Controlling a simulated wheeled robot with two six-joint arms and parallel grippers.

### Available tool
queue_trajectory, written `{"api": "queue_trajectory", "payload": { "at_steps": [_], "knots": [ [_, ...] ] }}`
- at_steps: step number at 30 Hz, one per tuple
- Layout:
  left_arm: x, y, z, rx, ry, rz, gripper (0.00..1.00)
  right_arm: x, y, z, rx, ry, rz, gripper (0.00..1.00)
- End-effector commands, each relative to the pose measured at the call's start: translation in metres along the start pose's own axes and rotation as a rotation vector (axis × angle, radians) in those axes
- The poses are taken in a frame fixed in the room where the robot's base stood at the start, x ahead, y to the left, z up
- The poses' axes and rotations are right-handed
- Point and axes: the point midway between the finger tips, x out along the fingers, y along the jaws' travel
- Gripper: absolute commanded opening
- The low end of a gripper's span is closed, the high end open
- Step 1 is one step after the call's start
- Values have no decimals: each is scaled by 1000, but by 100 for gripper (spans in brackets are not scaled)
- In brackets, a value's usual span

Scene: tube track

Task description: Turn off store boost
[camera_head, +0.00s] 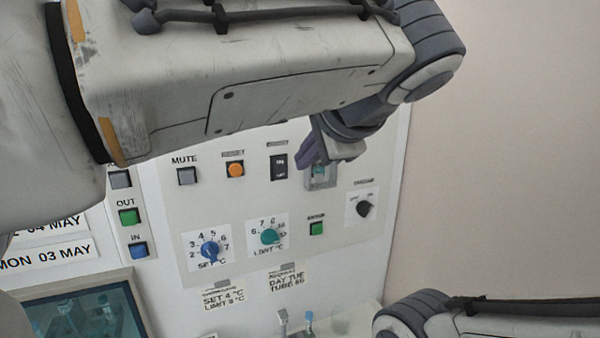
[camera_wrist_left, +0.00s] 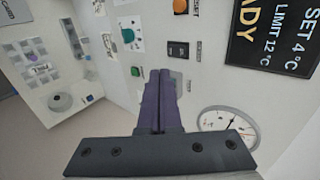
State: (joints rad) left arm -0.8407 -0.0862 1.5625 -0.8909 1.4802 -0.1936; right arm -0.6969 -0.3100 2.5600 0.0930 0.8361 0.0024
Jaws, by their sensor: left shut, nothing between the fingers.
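My left gripper (camera_head: 307,158) is shut and empty in front of the white control panel (camera_head: 180,225). Its purple fingers also show in the left wrist view (camera_wrist_left: 160,74), pressed together. Right by the fingertips is a grey-plated switch with a green part (camera_head: 320,173); the fingers partly cover it, and its label is hidden. I cannot tell whether they touch it. Left of it is a black rocker switch (camera_head: 279,167), also in the left wrist view (camera_wrist_left: 178,49); its label is too small to read. I cannot tell which control is store boost. My right gripper is out of view.
Near the fingers are an orange button (camera_head: 235,170), a green button (camera_head: 316,228), a black knob (camera_head: 364,209), a blue SET knob (camera_head: 209,250) and a teal LIMIT knob (camera_head: 269,236). A round gauge (camera_wrist_left: 229,121) and black display (camera_wrist_left: 275,35) show in the left wrist view.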

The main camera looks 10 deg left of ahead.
Motion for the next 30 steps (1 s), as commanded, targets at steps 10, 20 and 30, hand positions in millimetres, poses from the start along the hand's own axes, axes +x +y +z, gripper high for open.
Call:
{"api": "queue_trajectory", "payload": {
  "at_steps": [10, 20, 30],
  "knots": [
    [33, -2, 1, -1, -6, 2, 0, -9, -1, 0, 0, 0, 0, 0],
    [103, -1, 2, 0, -6, 4, 0, -28, -2, -2, -1, 0, 0, 0],
    [134, -18, 0, -2, 0, 1, 0, -46, -3, -2, -5, 0, 0, 0]
  ]
}}
